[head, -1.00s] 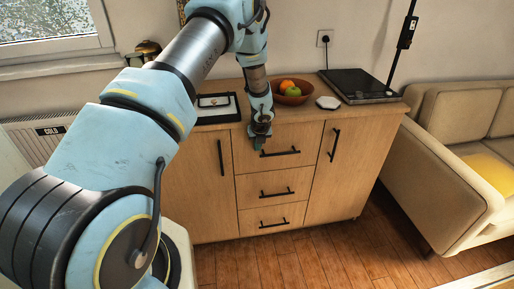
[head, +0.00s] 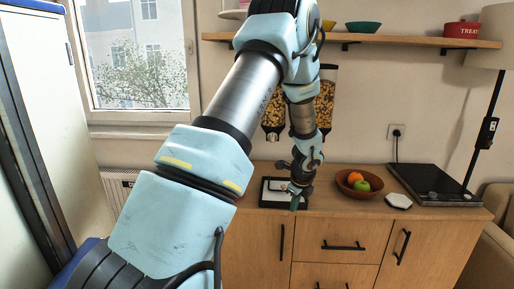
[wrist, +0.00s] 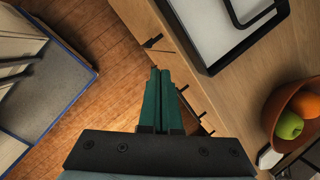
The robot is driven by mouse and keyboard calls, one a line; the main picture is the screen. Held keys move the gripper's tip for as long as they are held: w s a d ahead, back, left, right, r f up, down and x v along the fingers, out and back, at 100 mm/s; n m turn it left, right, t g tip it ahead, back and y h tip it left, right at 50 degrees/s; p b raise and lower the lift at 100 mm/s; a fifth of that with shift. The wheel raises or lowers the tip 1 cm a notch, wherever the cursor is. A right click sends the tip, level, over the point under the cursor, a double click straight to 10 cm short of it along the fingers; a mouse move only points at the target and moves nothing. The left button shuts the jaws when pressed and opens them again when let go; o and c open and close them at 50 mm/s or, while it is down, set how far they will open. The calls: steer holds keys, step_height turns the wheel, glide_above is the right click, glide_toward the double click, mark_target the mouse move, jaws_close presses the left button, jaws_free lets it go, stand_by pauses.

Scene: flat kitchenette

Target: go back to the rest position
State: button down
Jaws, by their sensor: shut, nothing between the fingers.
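My gripper (head: 295,204) points down at the front edge of the wooden counter, in front of the black-framed tray (head: 267,203). In the wrist view its two green fingers (wrist: 161,88) lie side by side, shut and empty. Below them are the cabinet front and the wooden floor. The fingers look clear of the counter, though the exact gap is hard to tell.
A brown bowl (head: 372,193) with an orange and a green apple stands right of the tray. A white coaster-like piece (head: 398,201) and a black hob (head: 440,187) are further right. Dispensers (head: 325,105) and a shelf (head: 400,40) are on the wall behind my arm.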

steer(key=s+a+r+n+g, duration=0.1)
steer(key=s+a+r+n, duration=0.2)
steer(key=a+r+n, duration=0.25)
steer(key=s+a+r+n, duration=0.4)
steer(key=a+n, duration=0.2)
steer(key=a, duration=0.1)
steer(key=s+a+r+n, duration=0.2)
steer(key=s+a+n, duration=0.2)
steer(key=s+n, duration=0.2)
steer(key=s+a+r+n+g, duration=0.1)
steer(key=s+a+r+n, duration=0.2)
steer(key=s+n, duration=0.4)
steer(key=shift+s+a+n+h, duration=0.15)
steer(key=shift+a+n+h, duration=0.15)
steer(key=shift+a+n, duration=0.5)
